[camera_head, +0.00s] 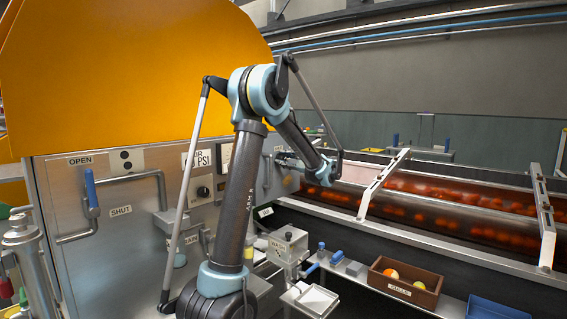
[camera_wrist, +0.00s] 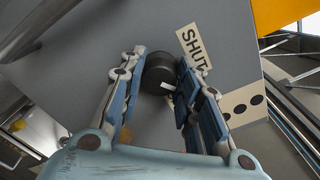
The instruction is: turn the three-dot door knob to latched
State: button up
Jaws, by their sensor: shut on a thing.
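The three-dot door knob (camera_wrist: 158,72) is a round black knob on a grey metal panel in the wrist view. A short white mark shows on its lower right edge. My gripper (camera_wrist: 162,80) has its blue-padded fingers on either side of the knob and is shut on it. A SHUT label (camera_wrist: 194,46) lies just right of the knob, and a label with three black dots (camera_wrist: 244,103) lies further right and below. In the head view my gripper (camera_head: 285,160) reaches the right end of the steel housing; the knob is hidden there.
A steel front (camera_head: 120,235) bears a blue-handled lever (camera_head: 91,190) with OPEN and SHUT labels. Below stand a brown box (camera_head: 404,284) with fruit and a blue tray (camera_head: 495,308).

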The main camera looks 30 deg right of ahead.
jog(key=n, duration=1)
jog(key=shift+a+f, duration=0.15)
jog(key=shift+f, duration=0.1)
jog(key=shift+n, duration=0.4)
jog(key=o, duration=1.1)
jog(key=shift+c, duration=0.2)
jog(key=shift+s, duration=0.1)
jog(key=v, duration=1.1)
jog(key=shift+s+d, duration=0.2)
jog(key=shift+s, duration=0.15)
